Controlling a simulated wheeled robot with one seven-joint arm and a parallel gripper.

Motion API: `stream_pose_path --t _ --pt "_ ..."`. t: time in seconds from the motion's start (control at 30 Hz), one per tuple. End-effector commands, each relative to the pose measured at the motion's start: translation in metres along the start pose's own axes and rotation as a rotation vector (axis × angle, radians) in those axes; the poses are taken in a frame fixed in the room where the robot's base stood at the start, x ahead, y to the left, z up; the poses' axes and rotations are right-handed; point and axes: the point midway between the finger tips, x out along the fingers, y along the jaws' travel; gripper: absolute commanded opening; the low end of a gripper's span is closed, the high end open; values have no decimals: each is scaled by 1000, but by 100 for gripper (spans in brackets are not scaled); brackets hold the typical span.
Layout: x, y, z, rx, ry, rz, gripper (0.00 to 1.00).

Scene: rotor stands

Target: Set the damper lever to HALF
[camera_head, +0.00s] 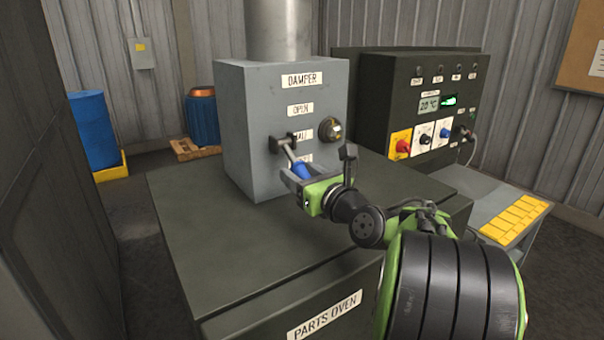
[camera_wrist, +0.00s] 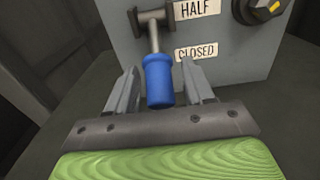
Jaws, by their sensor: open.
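The damper lever (camera_head: 293,157) is a grey rod with a blue grip, on the front of a grey box (camera_head: 243,130) with DAMPER, OPEN and HALF labels. In the wrist view the lever's blue grip (camera_wrist: 158,80) points down and lies beside the CLOSED label (camera_wrist: 196,52), with the pivot near the HALF label (camera_wrist: 196,9). My gripper (camera_head: 296,180) is at the grip. In the wrist view its open fingers (camera_wrist: 160,88) stand on either side of the blue grip, with a gap visible on each side. In the head view my gripper partly covers the lowest label.
A round knob (camera_head: 330,130) sits right of the lever on the box. The box stands on the parts oven (camera_head: 190,235). A dark control panel (camera_head: 425,105) with knobs stands behind right. Blue barrels (camera_head: 93,128) stand at the back left. The oven top's left side is clear.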

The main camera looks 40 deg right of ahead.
Motion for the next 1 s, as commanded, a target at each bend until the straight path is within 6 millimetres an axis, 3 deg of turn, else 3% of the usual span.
stream_pose_path --t 0.13,0.47,1.0 --pt "0 0 0 0 0 0 52" --pt "-1 0 0 0 1 0 1" --pt "-3 0 10 1 62 0 0"
